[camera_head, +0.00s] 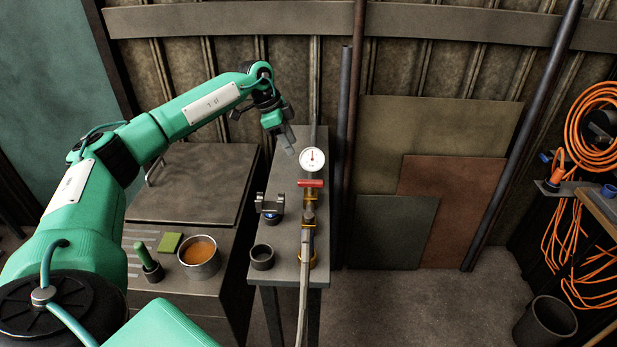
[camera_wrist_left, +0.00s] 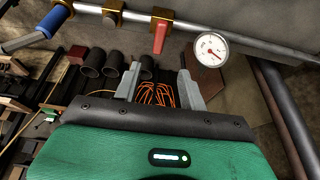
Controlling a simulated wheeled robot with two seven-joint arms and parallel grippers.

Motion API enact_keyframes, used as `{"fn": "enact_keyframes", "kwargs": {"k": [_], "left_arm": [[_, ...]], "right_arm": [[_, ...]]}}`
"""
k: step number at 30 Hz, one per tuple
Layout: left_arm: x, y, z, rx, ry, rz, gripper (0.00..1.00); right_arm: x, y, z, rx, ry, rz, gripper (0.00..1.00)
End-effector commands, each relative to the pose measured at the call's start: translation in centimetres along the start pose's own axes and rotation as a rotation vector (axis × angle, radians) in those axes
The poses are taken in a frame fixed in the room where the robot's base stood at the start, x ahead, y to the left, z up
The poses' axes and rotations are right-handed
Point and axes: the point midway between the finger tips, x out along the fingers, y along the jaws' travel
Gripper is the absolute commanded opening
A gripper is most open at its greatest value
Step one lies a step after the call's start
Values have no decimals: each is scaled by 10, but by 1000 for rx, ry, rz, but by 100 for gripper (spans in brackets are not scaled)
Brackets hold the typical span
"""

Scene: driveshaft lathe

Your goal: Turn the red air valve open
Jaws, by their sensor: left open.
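The red air valve handle (camera_head: 310,184) sits on a brass body on an upright pipe above the narrow grey bench, just below a white round gauge (camera_head: 312,159). In the head view the handle lies crosswise to the pipe. My left gripper (camera_head: 288,148) is behind and to the left of the gauge, apart from the handle. In the left wrist view, my left gripper (camera_wrist_left: 159,82) has its fingers spread with nothing held between them. The red handle (camera_wrist_left: 160,38) shows beyond the fingertips, with the gauge (camera_wrist_left: 211,49) to its right. My right gripper is not in view.
The narrow bench (camera_head: 287,222) also bears a dark cup (camera_head: 262,257) and a small clamp-like fixture (camera_head: 269,205). A pot of orange liquid (camera_head: 199,257) stands on the left cabinet. Dark upright pipes (camera_head: 344,140) stand close behind the gauge.

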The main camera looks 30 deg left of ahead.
Motion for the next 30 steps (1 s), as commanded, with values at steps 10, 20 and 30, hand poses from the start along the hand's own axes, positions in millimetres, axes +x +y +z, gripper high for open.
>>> {"fn": "enact_keyframes", "kwargs": {"k": [10,20,30], "left_arm": [[58,2,-2,3,1,6,42],[119,2,-3,4,3,4,42],[136,1,-2,4,3,2,42]], "right_arm": [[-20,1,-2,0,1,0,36],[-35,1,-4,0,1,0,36],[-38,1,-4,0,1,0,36]]}}
